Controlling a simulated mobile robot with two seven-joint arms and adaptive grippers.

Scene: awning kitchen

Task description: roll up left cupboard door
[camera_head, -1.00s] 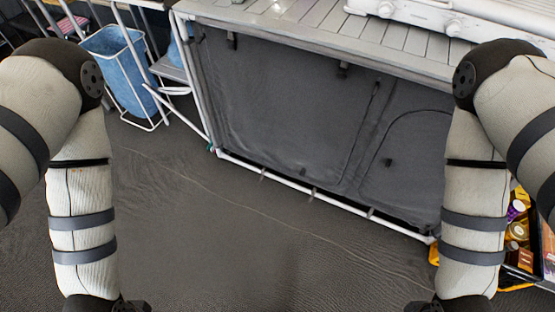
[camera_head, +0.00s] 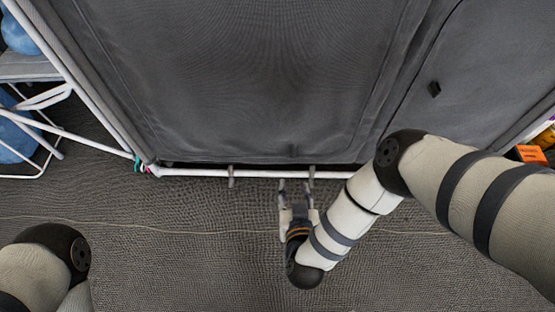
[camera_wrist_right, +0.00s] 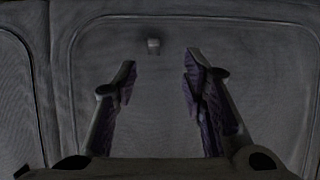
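The left cupboard door (camera_head: 250,80) is a dark grey fabric panel with a seam around it. It hangs down flat and closed, to just above a white bottom rail (camera_head: 200,172). My right gripper (camera_head: 297,183) is low in front of the rail, near the door's lower edge, with its two fingers apart and nothing between them. In the right wrist view the open fingers (camera_wrist_right: 160,65) face a dark fabric panel (camera_wrist_right: 150,100) with a rounded seam. A small pale tab (camera_wrist_right: 153,46) shows on that panel, beyond the fingertips. My left gripper is out of view; only part of the left arm shows at lower left.
White frame tubes and a blue container (camera_head: 15,135) stand at the left. An orange item (camera_head: 531,154) shows at the right edge.

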